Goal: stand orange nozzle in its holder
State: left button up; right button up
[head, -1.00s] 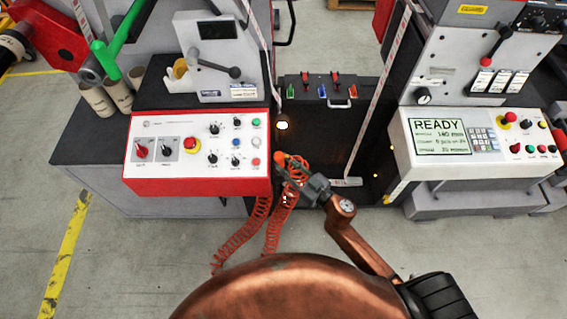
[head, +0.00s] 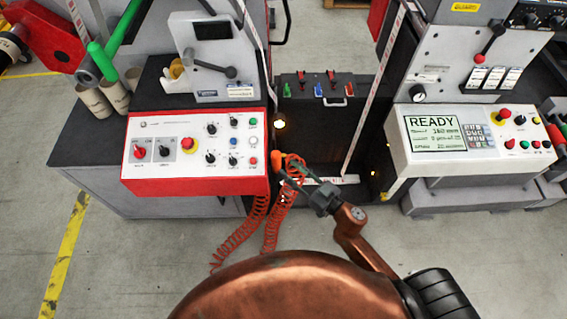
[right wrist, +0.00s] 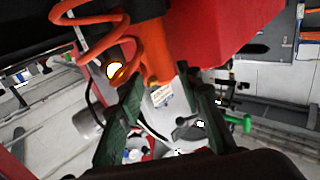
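The orange nozzle (head: 279,161) is at the right edge of the red-framed control panel, with a coiled orange hose (head: 240,232) hanging below. In the right wrist view the nozzle (right wrist: 154,50) points down between and just beyond my fingertips. My right gripper (head: 297,170) is beside it in the head view; its green fingers (right wrist: 162,85) are spread, with gaps visible on both sides of the nozzle. I cannot make out the holder clearly, nor whether the nozzle is seated in anything. My left gripper is not in view.
The control panel (head: 185,152) stands close left of the nozzle. A screen panel reading READY (head: 437,134) is at the right. Between them lies a dark recess with a slanted white strip (head: 376,95). Grey floor (head: 130,260) is open in front.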

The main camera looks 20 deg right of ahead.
jog(key=v, duration=0.7)
jog(key=d+f+m+g+h, duration=0.1)
jog(key=d+f+h, duration=0.25)
jog(key=f, duration=0.75)
jog(key=d+f+m+g+h, duration=0.15)
jog(key=d+f, duration=0.35)
jog(key=f, duration=0.6)
jog(key=s+d+f+m+g+h, duration=0.1)
jog(key=s+d+f+g+h, duration=0.15)
jog(key=s+f, duration=0.55)
jog(key=s+d+f+m+g+h, duration=0.1)
jog(key=s+d+f+g, duration=0.2)
jog(key=f, duration=0.9)
jog(key=s+f+g, duration=0.2)
jog(key=s+f, duration=0.4)
jog(key=s, duration=0.6)
jog(key=s+a+f+g, duration=0.1)
jog(key=s+f+g, duration=0.2)
jog(key=s, duration=0.9)
jog(key=s+a+f+g, duration=0.1)
jog(key=s+f+g, duration=0.1)
jog(key=s+f, duration=0.8)
jog(key=shift+s+g, duration=0.3)
jog(key=shift+s, duration=0.85)
jog(key=shift+r, duration=0.1)
jog(key=shift+w+r+p, duration=0.35)
jog(key=shift+r+p, duration=0.5)
jog(key=shift+p, duration=0.25)
